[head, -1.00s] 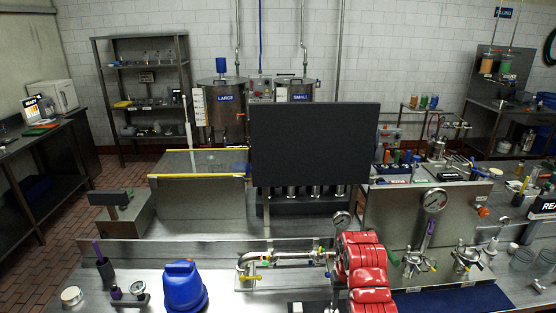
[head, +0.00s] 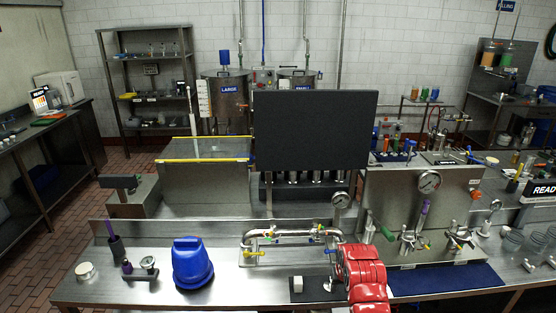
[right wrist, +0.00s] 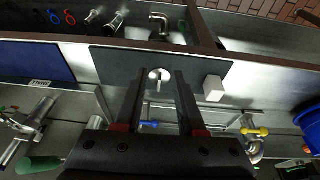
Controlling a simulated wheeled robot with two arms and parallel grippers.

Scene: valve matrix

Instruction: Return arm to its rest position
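My right arm shows in the head view as red links (head: 362,272) at the bottom, right of centre, above the steel bench's front part. My right gripper (right wrist: 160,82) shows clearly in the right wrist view, with its two dark fingers apart and a gap between them. Through the gap I see a small round white piece with a thin pin, on or above a dark mat (right wrist: 110,65). I see nothing gripped. In the head view the red links hide most of this gripper. My left arm and gripper are not in view.
A white block (head: 297,283) sits on the dark mat. A pipe with coloured valve handles (head: 285,236) stands behind it. A blue jug (head: 192,263) is on the left. A gauge panel (head: 415,205) and a blue mat (head: 445,279) are on the right.

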